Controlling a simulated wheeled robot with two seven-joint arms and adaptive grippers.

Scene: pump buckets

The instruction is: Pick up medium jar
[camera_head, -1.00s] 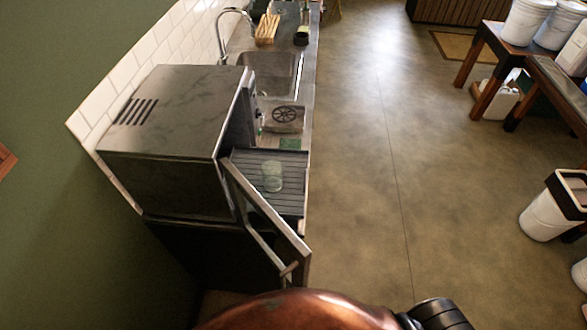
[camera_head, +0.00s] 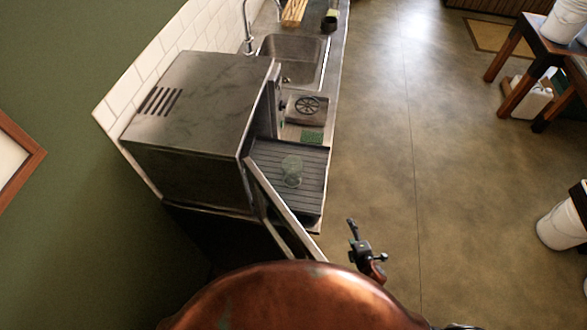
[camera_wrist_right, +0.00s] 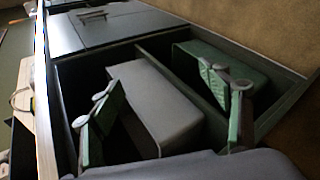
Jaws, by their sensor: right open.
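A clear, pale green glass jar (camera_head: 291,168) stands on the dark ribbed drain surface (camera_head: 316,190) beside the grey metal oven in the head view. I cannot tell its size from one jar. My right gripper (camera_head: 362,250) is open and empty, over the floor in front of the counter, to the right of and below the jar in the picture. In the right wrist view its two green-padded fingers (camera_wrist_right: 165,88) are spread wide with nothing between them, and no jar shows there. My left gripper is not in view.
The oven (camera_head: 200,105) has its door (camera_head: 283,208) hanging open beside the jar. A sink (camera_head: 292,58) and a round-grated metal plate (camera_head: 308,106) lie behind. The right wrist view shows a grey box (camera_wrist_right: 160,105) in a dark compartment. The central floor is clear.

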